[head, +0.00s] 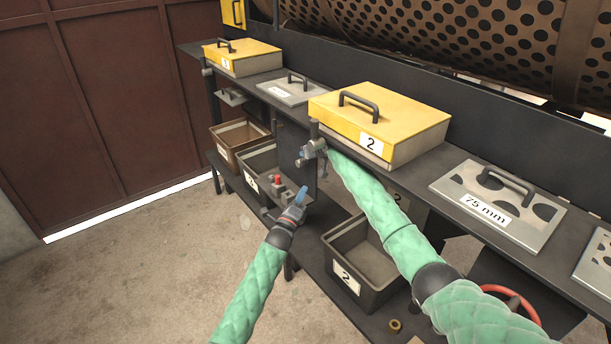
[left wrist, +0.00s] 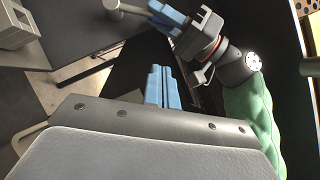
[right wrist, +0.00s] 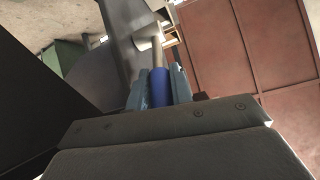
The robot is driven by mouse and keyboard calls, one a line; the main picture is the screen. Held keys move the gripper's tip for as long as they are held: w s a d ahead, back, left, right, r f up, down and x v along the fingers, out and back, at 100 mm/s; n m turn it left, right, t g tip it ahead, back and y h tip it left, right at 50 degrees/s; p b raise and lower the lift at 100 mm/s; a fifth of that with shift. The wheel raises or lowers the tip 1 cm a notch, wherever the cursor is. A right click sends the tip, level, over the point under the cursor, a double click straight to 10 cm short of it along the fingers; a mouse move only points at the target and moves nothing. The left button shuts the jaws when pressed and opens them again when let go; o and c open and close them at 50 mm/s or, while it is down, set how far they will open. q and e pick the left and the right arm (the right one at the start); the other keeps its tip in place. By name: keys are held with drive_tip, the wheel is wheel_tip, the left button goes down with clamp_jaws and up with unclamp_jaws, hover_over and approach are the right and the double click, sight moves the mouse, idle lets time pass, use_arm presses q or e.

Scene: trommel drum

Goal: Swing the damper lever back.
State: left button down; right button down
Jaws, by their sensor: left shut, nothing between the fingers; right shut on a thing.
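The damper lever is a steel rod with a blue grip (right wrist: 159,88), seen in the right wrist view. My right gripper (head: 306,153) is shut around that grip, in front of the bench edge below yellow box 2. The left wrist view also shows my right gripper (left wrist: 168,18) at the top, with the lever's steel rod (left wrist: 132,10) beside its fingertips. In the head view the lever is mostly hidden by my right gripper. My left gripper (head: 302,194) is shut and empty, lower down, beside a small box with a red button (head: 278,181).
Yellow box 2 (head: 390,120) and the 75 mm plate (head: 499,205) sit on the bench. Dark bins, one marked 2 (head: 345,279), stand on the shelf below. The perforated drum (head: 450,35) is behind. The floor at left is clear.

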drive_tip(key=shift+r, duration=0.1)
use_arm(q)
drive_tip(key=a+r+x, duration=0.1)
drive_tip(key=a+x, duration=0.1)
drive_tip(key=x, duration=1)
drive_tip(key=shift+w, duration=0.55)
drive_tip(key=shift+a+r, duration=0.15)
drive_tip(key=shift+r, duration=0.05)
